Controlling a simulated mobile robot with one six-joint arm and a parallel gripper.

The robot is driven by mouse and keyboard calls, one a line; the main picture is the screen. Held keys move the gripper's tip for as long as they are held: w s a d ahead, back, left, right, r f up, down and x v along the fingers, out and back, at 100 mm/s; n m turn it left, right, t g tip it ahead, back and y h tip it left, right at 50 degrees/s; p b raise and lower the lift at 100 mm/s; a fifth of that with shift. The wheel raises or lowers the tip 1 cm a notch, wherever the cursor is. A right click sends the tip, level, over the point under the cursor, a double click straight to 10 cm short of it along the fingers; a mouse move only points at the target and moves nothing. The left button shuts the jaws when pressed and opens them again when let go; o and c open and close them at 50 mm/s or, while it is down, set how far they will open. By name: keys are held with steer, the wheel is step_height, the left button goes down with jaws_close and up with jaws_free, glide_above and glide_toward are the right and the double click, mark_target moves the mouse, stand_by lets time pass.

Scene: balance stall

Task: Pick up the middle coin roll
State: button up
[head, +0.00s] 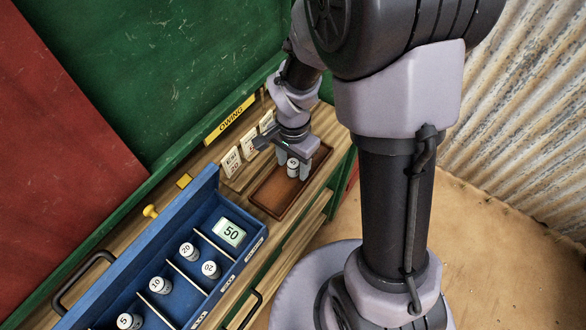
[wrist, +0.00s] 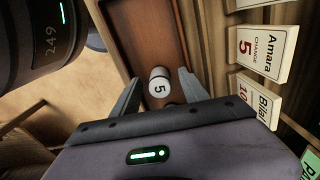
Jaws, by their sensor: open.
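A white coin roll with a dark band, marked 5 in the wrist view (wrist: 159,88), stands in a brown wooden tray (head: 266,201); it also shows in the head view (head: 293,168). My gripper (head: 294,169) is over this tray, its two fingers on either side of the roll. In the wrist view the open fingers (wrist: 160,80) show gaps to the roll. More coin rolls stand in a blue drawer: 20 (head: 187,250), 02 (head: 210,269), 10 (head: 159,286) and 5 (head: 129,321). The drawer's near end is cut off.
The blue drawer (head: 213,178) has dividers and a green 50 note (head: 230,233). Cards stand behind the tray, including Amara, change 5 (wrist: 265,52) and Bilal (wrist: 260,101). A yellow OWING sign (head: 230,119) is behind. The tray's front part is bare.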

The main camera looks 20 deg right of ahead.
jaws_close()
steer(key=shift+r, duration=0.1)
